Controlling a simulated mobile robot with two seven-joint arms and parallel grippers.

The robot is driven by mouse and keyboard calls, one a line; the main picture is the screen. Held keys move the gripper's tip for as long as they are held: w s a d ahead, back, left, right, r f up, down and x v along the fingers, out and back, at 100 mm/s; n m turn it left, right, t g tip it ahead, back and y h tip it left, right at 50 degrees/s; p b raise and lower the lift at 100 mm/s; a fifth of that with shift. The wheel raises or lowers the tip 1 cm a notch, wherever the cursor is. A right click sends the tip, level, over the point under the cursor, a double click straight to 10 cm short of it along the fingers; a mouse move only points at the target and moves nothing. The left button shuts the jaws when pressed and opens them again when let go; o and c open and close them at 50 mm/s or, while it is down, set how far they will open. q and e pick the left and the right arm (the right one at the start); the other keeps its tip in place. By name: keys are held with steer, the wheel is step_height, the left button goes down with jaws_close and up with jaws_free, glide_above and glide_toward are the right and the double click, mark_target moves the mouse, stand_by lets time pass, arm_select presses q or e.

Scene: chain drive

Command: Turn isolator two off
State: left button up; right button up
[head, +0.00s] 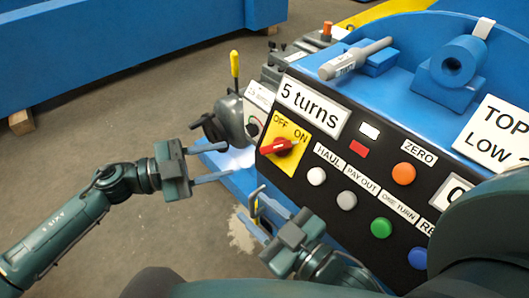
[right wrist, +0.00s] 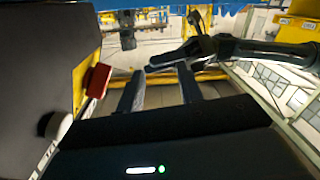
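A red rotary knob (head: 276,147) sits on a yellow plate (head: 289,133) marked OFF and ON, at the panel's left end. I see no label naming it isolator two. The knob lies nearly level in the head view; which mark it points to is hard to tell. In the right wrist view the red knob (right wrist: 98,80) is on the left, beside the fingers. My left gripper (head: 229,160) is open and empty, left of the knob and apart from it. My right gripper (head: 245,203) is below the plate; the right wrist view shows its fingers (right wrist: 163,75) apart with nothing between.
The black panel carries white (head: 317,176), orange (head: 403,173), green (head: 381,228) and blue buttons. A lever with a yellow grip (head: 235,64) stands behind my left gripper. A grey-handled tool (head: 355,58) lies on the blue housing. Floor at the left is clear.

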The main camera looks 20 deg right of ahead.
mark_target(267, 149)
arm_select(q)
steer(key=d, duration=0.2)
steer(key=d+b, duration=0.1)
steer(key=d, duration=0.5)
steer(key=shift+s, duration=0.35)
steer(key=shift+d, duration=0.7)
arm_select(e)
steer(key=shift+s+a+n+t+y, duration=0.15)
steer(key=shift+a+n+t+y, duration=0.25)
steer(key=shift+n+t+y, duration=0.15)
arm_select(q)
steer(key=shift+c, duration=0.2)
jaws_close()
